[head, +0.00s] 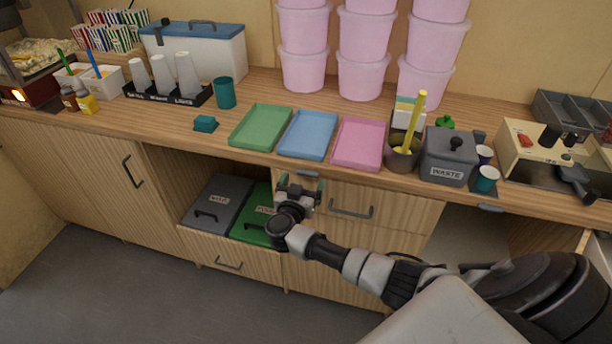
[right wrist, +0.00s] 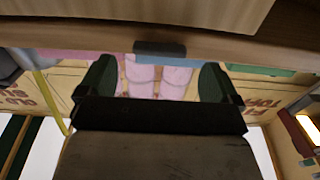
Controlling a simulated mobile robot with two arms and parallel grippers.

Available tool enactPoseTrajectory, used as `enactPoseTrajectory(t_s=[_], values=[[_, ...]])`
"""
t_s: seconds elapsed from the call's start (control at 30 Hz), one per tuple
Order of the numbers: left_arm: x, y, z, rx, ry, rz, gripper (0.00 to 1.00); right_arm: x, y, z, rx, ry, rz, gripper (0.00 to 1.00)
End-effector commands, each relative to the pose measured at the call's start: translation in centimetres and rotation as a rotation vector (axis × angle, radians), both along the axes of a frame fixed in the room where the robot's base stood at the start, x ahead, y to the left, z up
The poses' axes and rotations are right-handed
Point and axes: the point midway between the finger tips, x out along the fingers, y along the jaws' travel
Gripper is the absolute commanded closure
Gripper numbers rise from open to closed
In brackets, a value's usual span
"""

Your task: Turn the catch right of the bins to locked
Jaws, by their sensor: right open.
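The two bins stand in the open lower cabinet, one with a grey lid (head: 218,198) and one with a green lid (head: 257,206). A small grey catch (head: 309,173) sits on the counter's front edge, up and to the right of the bins. In the right wrist view the catch (right wrist: 160,49) shows as a grey bar lying along the edge. My right gripper (head: 300,183) is open and empty just in front of the catch. Its two fingers (right wrist: 158,82) stand apart on either side of it in the wrist view, apparently not touching. My left gripper is out of view.
Green (head: 261,127), blue (head: 308,135) and pink (head: 359,144) trays lie on the counter above the catch. A drawer with a dark handle (head: 351,212) is right of my gripper. Another grey catch (head: 490,208) is on the edge further right, below the waste box (head: 447,158).

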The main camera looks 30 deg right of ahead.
Motion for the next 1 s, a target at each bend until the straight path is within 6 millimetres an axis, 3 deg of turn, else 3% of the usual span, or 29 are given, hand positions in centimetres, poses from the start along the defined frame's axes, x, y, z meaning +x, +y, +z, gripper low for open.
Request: enactPoseTrajectory(t_s=[0.23, 0.57, 0.9, 1.0], values=[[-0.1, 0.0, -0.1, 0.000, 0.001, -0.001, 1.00, 1.9, -2.2, 0.0, -0.002, -0.001, 0.000, 0.06], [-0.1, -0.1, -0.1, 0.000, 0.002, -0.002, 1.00, 2.1, -2.6, 0.0, 0.001, -0.001, 0.000, 0.06], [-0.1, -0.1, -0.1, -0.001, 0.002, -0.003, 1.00, 2.1, -2.5, 0.0, 0.001, -0.001, 0.000, 0.55], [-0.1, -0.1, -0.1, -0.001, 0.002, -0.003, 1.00, 2.1, -2.5, 0.0, 0.001, -0.002, 0.000, 0.56]])
